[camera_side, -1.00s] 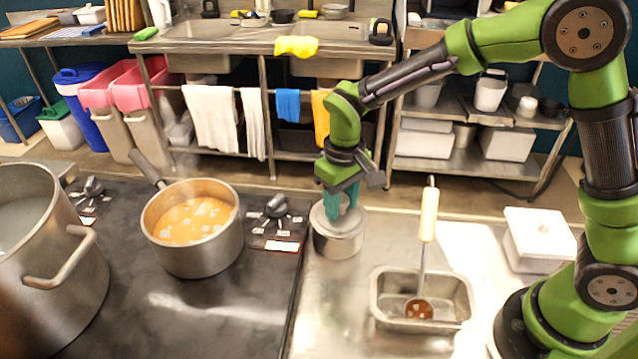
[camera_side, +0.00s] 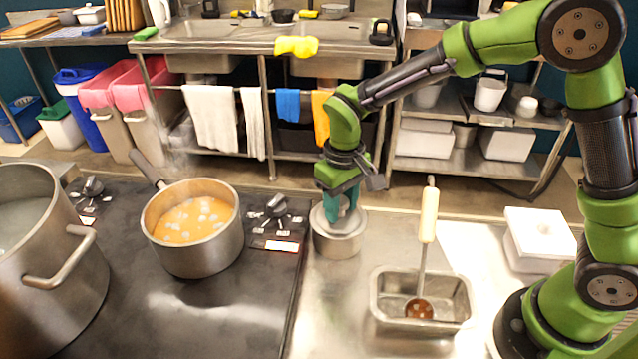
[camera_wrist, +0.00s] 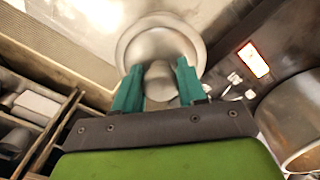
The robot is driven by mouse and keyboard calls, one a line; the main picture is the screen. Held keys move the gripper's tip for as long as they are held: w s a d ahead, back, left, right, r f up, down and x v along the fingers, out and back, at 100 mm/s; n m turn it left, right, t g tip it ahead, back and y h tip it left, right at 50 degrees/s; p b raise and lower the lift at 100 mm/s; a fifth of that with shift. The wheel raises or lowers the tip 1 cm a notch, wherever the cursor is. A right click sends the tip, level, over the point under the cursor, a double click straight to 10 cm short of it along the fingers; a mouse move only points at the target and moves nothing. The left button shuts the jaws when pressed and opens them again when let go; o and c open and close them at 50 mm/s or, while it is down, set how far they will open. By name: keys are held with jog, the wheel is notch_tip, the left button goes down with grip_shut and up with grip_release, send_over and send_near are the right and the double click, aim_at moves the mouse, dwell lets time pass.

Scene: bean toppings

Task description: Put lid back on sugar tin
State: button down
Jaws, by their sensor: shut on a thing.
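The sugar tin (camera_side: 338,244) is a short round metal tin on the steel counter, just right of the stove edge. A grey metal lid (camera_side: 330,222) lies at the tin's top; whether it is fully seated cannot be told. My gripper (camera_side: 342,204) points down over the tin, its teal fingers shut on the lid's knob. In the wrist view, the fingers of my gripper (camera_wrist: 158,84) stand either side of the grey knob (camera_wrist: 158,72), with the round lid (camera_wrist: 150,45) beyond them. The knob is mostly hidden by the fingers in the side view.
A steaming pot of orange soup (camera_side: 195,245) stands on the stove to the left, beside a large stockpot (camera_side: 75,290). A metal pan (camera_side: 388,318) with a ladle (camera_side: 428,230) stands to the right. A white lidded box (camera_side: 540,240) is farther right.

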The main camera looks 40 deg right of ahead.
grip_release()
dwell(0.5)
dwell(0.4)
jog(key=shift+r, duration=3.55)
jog(key=shift+c, duration=0.3)
grip_shut()
